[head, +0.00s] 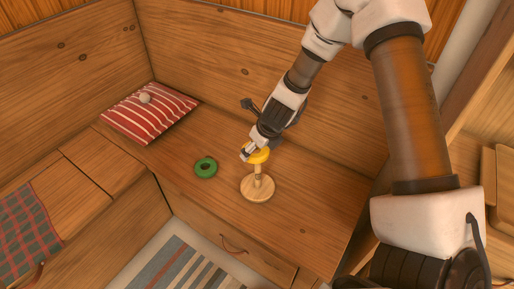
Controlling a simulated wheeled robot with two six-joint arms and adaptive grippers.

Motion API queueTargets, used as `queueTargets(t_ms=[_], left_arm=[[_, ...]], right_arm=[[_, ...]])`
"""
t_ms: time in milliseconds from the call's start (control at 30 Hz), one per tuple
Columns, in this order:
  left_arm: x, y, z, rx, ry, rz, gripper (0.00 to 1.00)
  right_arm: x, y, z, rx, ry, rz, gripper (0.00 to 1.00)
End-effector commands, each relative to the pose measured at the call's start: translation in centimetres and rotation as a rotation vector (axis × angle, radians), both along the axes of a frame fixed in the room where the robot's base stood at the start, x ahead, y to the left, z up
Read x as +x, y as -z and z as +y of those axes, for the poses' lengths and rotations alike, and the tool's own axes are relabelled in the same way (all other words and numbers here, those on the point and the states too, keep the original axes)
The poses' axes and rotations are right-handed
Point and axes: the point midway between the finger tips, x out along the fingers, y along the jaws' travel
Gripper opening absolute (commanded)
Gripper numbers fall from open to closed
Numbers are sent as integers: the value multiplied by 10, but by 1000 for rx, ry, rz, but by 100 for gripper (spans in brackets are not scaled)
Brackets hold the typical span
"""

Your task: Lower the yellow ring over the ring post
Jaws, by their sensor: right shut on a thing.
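My right gripper (248,153) is shut on the yellow ring (259,156). The ring post (257,188) is pale wood with a round base and stands upright on the wooden bench. The yellow ring is at the top of the post in the picture. The gripper and ring hide the post's tip, so I cannot tell whether the ring is around it or above it. A green ring (205,167) lies flat on the bench, left of the post. My left gripper is not in view.
A red-and-white striped cushion (150,112) with a small pale ball (145,98) on it lies at the back left. The bench (310,220) has a raised wooden back behind the post. Its top is clear to the right and left front of the post.

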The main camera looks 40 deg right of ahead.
Motion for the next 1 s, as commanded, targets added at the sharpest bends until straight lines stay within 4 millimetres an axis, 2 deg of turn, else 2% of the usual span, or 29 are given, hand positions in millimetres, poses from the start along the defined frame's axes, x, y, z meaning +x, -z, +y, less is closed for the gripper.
queueTargets(t_ms=[1000], left_arm=[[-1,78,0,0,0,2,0]], right_arm=[[-1,83,0,0,-1,0,50]])
